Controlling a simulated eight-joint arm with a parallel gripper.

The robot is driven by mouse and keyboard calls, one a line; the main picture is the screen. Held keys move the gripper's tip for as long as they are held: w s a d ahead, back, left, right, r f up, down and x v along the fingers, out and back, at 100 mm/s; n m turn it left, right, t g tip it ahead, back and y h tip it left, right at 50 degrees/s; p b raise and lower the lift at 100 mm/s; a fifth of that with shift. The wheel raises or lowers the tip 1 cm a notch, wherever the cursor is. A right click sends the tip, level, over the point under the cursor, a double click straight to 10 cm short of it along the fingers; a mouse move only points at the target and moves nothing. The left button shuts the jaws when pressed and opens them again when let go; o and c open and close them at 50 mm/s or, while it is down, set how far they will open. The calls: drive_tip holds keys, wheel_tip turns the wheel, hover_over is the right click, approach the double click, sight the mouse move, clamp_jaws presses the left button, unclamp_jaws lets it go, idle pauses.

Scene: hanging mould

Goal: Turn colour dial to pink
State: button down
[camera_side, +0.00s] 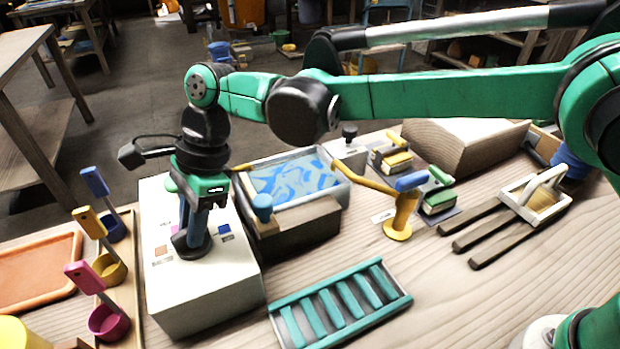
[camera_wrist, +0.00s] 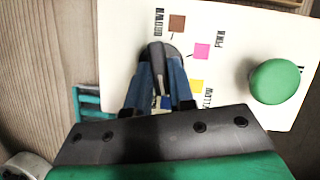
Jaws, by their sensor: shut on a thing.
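The colour dial (camera_wrist: 156,52) is a dark grey round knob with a raised grip, on top of a white box (camera_side: 205,300). In the side view its dark base (camera_side: 188,249) shows below my gripper (camera_side: 197,232). My gripper's blue fingers (camera_wrist: 160,68) are shut on the dial's grip, one on each side. In the wrist view a brown patch (camera_wrist: 177,22), a pink patch (camera_wrist: 201,51) and a yellow patch (camera_wrist: 197,87) lie around the dial, with labels. A blue patch (camera_side: 224,229) shows in the side view. My fingers hide part of the dial, and I cannot tell which colour it points to.
A green round knob (camera_wrist: 275,81) stands on the box. A tray with blue-and-white contents (camera_side: 340,194) and a blue-topped knob (camera_side: 262,207) are to the right. Coloured ladles (camera_side: 108,320) stand left. A teal rack (camera_side: 340,310) lies in front right.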

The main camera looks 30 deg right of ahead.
drive_tip(key=n, duration=0.2)
drive_tip(key=n+g, duration=0.1)
drive_tip(key=n, duration=0.1)
drive_tip(key=shift+w+g, duration=0.1)
drive_tip(key=shift+g, duration=0.2)
drive_tip(key=shift+a+n+g+h, duration=0.1)
drive_tip(key=shift+n+g+h, duration=0.45)
drive_tip(key=shift+n, duration=1.35)
drive_tip(key=c, duration=0.8)
unclamp_jaws()
drive_tip(key=shift+o, duration=0.2)
